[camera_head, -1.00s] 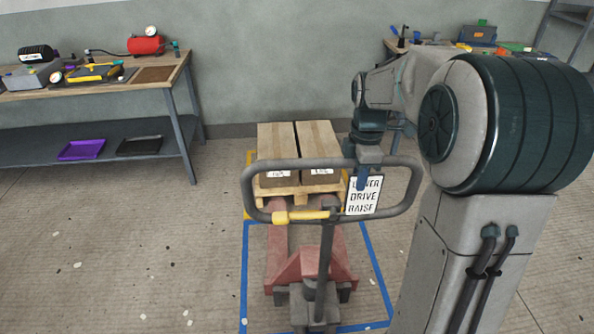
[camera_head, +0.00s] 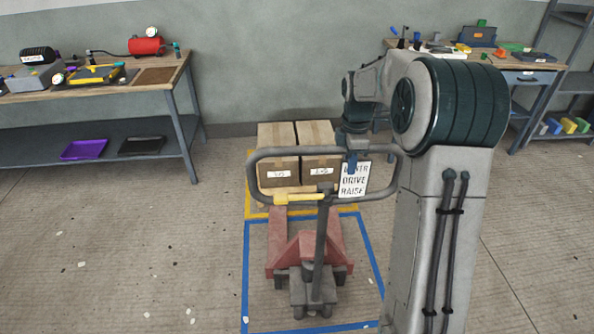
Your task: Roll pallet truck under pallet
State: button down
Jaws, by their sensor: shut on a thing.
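The red pallet truck (camera_head: 300,252) stands on the floor, its body inside the blue taped outline and its forks pointing away toward the load. Its dark loop handle (camera_head: 262,170) with a yellow lever (camera_head: 298,198) stands up toward me. My gripper (camera_head: 353,160) is shut on the top right of the handle loop, beside the white LOWER DRIVE RAISE sign (camera_head: 354,180). Two cardboard boxes (camera_head: 279,172) stand beyond the handle on the pallet, inside the yellow taped outline. The pallet is mostly hidden behind the handle, so I cannot tell how far the fork tips reach under it.
A workbench (camera_head: 172,90) with tools stands at the left, trays on its lower shelf. Another bench (camera_head: 525,78) stands at the back right, beside a shelf rack (camera_head: 568,85). The wall (camera_head: 270,60) is behind the boxes. Floor at left is clear.

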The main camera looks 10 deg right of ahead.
dwell(0.5)
jog(key=shift+r, duration=0.1)
jog(key=w+p, duration=0.7)
jog(key=w, duration=0.8)
jog(key=shift+d, duration=0.4)
dwell(0.3)
